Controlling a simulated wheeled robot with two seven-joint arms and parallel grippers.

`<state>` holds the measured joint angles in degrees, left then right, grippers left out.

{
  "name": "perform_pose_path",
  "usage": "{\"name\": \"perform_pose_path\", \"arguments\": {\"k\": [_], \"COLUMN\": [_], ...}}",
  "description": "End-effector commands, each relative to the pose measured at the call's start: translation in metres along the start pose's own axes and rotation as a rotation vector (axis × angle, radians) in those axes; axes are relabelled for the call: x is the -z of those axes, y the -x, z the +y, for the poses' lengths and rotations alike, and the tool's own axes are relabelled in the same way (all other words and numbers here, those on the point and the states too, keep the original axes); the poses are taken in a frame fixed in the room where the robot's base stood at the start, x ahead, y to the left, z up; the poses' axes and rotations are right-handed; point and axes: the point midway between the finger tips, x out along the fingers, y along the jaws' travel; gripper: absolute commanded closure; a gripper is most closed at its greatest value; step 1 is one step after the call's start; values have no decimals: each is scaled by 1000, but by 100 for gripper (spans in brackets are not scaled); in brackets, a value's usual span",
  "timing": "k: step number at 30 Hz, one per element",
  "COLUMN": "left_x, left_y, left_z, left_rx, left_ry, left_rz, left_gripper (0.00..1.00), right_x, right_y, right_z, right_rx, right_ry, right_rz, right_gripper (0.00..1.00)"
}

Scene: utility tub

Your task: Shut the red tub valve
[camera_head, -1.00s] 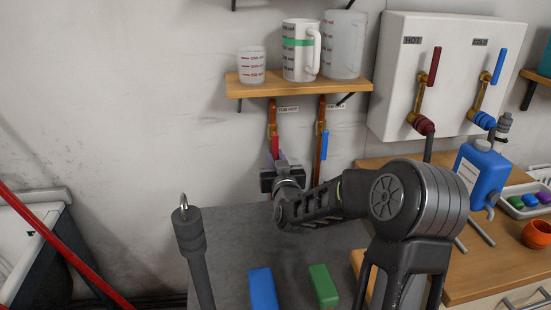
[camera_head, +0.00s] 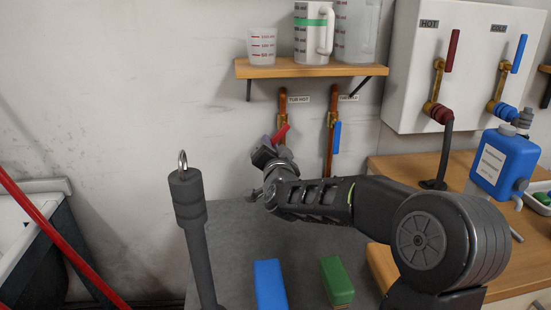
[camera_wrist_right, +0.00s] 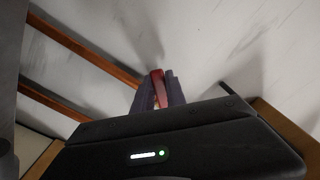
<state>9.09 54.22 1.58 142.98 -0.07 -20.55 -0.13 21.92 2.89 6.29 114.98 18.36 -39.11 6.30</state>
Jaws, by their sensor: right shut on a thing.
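The red tub valve handle (camera_head: 281,133) is on the left copper pipe (camera_head: 283,102) under the shelf, by the "TUB HOT" label. It is tilted, its lower end toward the lower left. My right gripper (camera_head: 267,146) is shut on the handle's lower end. In the right wrist view the red handle (camera_wrist_right: 157,78) shows between the two dark fingers (camera_wrist_right: 159,90). The blue valve handle (camera_head: 337,136) on the right pipe hangs straight down, apart from the gripper. The valve body is partly hidden. My left gripper is out of view.
A wooden shelf (camera_head: 300,69) with measuring cups is above the valves. A white panel (camera_head: 400,75) with hot and cold levers is at right. A grey post (camera_head: 188,205) stands at front left. Blue (camera_head: 269,284) and green (camera_head: 337,280) blocks lie below my arm.

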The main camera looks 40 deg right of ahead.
Motion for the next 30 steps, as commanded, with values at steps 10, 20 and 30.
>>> {"name": "perform_pose_path", "arguments": {"k": [10, 20, 30], "left_x": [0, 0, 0], "left_y": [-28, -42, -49], "left_z": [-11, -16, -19], "left_rx": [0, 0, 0], "left_ry": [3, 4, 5], "left_rz": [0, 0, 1], "left_gripper": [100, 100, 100], "right_x": [2, 11, 20], "right_y": [0, 0, 0], "right_z": [-19, -35, -45], "right_rx": [3, 1, 1], "right_ry": [-330, -632, -830], "right_rz": [1, 0, 1], "right_gripper": [100, 100, 100]}}
